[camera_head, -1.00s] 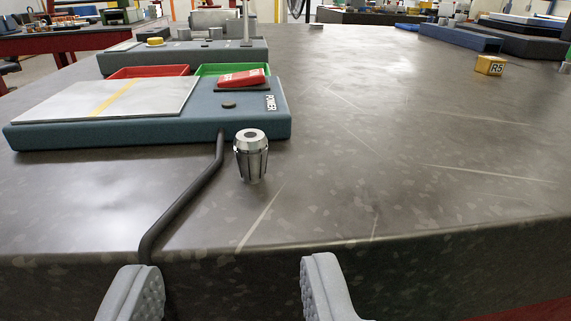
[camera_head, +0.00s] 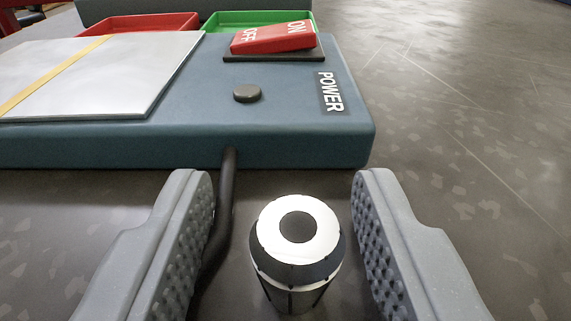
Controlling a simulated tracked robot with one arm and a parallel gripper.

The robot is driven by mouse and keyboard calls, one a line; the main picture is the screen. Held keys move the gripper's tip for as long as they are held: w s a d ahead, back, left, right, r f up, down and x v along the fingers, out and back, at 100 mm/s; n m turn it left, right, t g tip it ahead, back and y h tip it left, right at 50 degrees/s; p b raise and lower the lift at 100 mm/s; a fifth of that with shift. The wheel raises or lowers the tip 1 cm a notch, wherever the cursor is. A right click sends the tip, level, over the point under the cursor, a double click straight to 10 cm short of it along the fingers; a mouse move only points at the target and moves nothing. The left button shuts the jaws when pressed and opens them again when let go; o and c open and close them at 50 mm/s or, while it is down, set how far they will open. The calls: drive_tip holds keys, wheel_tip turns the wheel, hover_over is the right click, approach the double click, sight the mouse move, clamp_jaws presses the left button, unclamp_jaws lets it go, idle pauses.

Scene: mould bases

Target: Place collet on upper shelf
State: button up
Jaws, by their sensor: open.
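The collet (camera_head: 290,275) is a silver metal piece with a round top and a dark hole in it. It stands upright on the dark table top, just in front of the blue-grey power box. My gripper (camera_head: 283,190) is open, with one grey textured finger to the left of the collet and the other to its right. No upper shelf can be made out.
The blue-grey power box (camera_head: 290,140) stands right behind the collet, with a red switch (camera_head: 273,38) on it. A black cable (camera_head: 222,215) runs from it beside the left finger. Red (camera_head: 150,22) and green (camera_head: 225,18) trays lie behind. The table (camera_head: 470,150) at right is clear.

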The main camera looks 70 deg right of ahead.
sight(282, 221)
clamp_jaws()
drive_tip(key=shift+r, duration=0.1)
drive_tip(key=shift+r+p, duration=1.05)
drive_tip(key=shift+r, duration=0.7)
drive_tip(key=s+a+r+p, duration=0.1)
drive_tip(key=s+a, duration=0.3)
drive_tip(key=s, duration=0.2)
drive_tip(key=s+a+p, duration=0.2)
drive_tip(key=s+a, duration=0.2)
drive_tip(key=s, duration=0.3)
drive_tip(key=w+a+n+t+y, duration=0.3)
drive_tip(key=w+a, duration=0.2)
drive_tip(key=a, duration=0.5)
drive_tip(key=w+a+f+n+t+y+p, duration=0.1)
drive_tip(key=w+a+n+t+y, duration=0.2)
drive_tip(key=a, duration=0.7)
drive_tip(key=w+a+n+t+y+p, duration=0.1)
drive_tip(key=w+a+n+t+y, duration=0.2)
drive_tip(key=w+a, duration=0.4)
drive_tip(key=a+n+y, duration=0.1)
drive_tip(key=a, duration=0.2)
drive_tip(key=shift+w+a+f+t, duration=0.2)
drive_tip(key=shift+a+f+t, duration=0.05)
drive_tip(key=shift+a+t, duration=0.05)
